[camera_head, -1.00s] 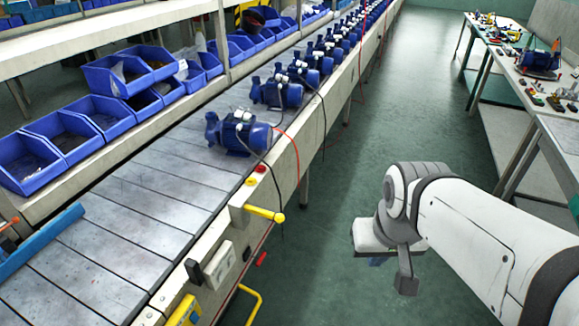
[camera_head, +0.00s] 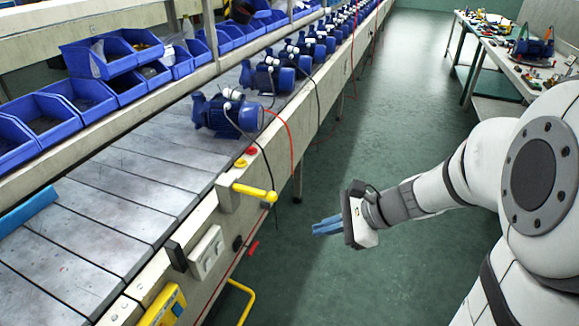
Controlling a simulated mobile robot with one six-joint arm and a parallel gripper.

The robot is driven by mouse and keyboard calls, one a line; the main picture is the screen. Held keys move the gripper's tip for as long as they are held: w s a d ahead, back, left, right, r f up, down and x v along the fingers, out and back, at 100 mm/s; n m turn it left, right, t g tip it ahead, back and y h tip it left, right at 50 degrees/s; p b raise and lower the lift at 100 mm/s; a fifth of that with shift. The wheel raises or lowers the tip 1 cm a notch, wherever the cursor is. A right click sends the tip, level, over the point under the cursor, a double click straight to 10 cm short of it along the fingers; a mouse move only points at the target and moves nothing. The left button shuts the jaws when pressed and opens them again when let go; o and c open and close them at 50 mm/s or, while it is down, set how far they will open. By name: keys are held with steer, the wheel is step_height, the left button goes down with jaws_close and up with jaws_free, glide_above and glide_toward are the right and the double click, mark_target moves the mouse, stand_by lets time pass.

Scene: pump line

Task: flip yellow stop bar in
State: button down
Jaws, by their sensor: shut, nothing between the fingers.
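The yellow stop bar (camera_head: 254,192) is a short rod with a round knob at its right end. It is mounted on a pale block on the conveyor's side rail and sticks out to the right, over the aisle. My gripper (camera_head: 314,229) has blue fingers that point left, toward the conveyor. It is shut with nothing in it. In the picture it is to the right of and a little below the bar's knob, with a gap between them. Nothing hides the bar.
Blue pumps (camera_head: 228,114) stand in a row on the conveyor (camera_head: 118,190), with black and red cables hanging over its side. Red and yellow buttons (camera_head: 246,157) sit near the bar. A lower yellow rail (camera_head: 240,300) juts out. The green aisle floor (camera_head: 400,90) is clear; a workbench (camera_head: 500,60) stands right.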

steer(key=w+d+f+m+t+y+b, duration=0.2)
steer(key=w+d+f+m+t, duration=0.1)
steer(key=w+m, duration=0.5)
steer(key=shift+f+t+b, duration=0.4)
steer(key=shift+f+t, duration=0.3)
steer(key=shift+t, duration=0.2)
steer(key=r+b+x, duration=0.1)
steer(key=b+x, duration=0.1)
steer(key=x, duration=1.1)
steer(key=shift+w+a+r, duration=0.15)
steer(key=shift+a+r, duration=0.15)
steer(key=shift+a, duration=0.15)
